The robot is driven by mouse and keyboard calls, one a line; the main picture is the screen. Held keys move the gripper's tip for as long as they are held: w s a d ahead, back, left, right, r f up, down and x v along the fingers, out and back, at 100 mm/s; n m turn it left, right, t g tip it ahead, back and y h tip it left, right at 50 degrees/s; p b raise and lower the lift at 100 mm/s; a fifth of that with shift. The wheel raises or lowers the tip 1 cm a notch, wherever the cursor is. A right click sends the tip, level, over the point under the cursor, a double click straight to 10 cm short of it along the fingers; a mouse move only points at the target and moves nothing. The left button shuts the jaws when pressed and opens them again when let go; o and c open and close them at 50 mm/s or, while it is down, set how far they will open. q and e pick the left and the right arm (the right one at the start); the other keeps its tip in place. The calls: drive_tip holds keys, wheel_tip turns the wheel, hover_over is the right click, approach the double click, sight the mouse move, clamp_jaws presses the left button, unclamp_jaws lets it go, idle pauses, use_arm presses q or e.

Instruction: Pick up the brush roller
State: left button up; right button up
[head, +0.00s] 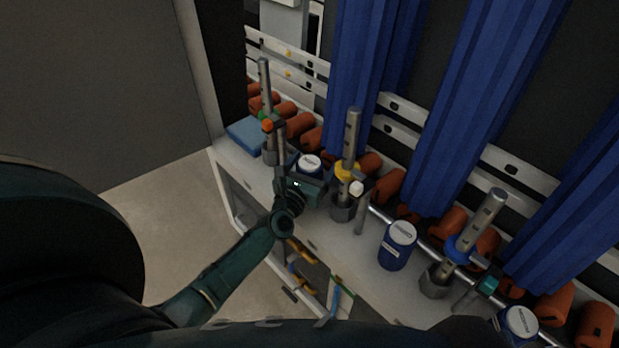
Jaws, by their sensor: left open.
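No object is clearly identifiable as the brush roller. Candidates are the orange-red rolls (387,186) lying in a row along the back of the white bench (340,240), and the tall blue pleated columns (452,110) standing behind them. My left gripper (303,181) is above the bench, left of the middle, close to a grey upright tool with a yellow collar (347,171). It is open, and I see nothing held in it; its fingers are small and dark, and contact with the nearby tools cannot be told. My right gripper does not show.
Blue canisters with white lids (398,246) and another upright tool with a blue collar (458,249) stand on the bench. A folded blue cloth (245,132) lies at its left end. A rail runs along the bench. Open floor (165,215) lies to the left.

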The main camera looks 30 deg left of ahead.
use_arm(q)
drive_tip(key=shift+c, duration=0.2)
drive_tip(key=c, duration=1.1)
drive_tip(key=shift+r, duration=0.2)
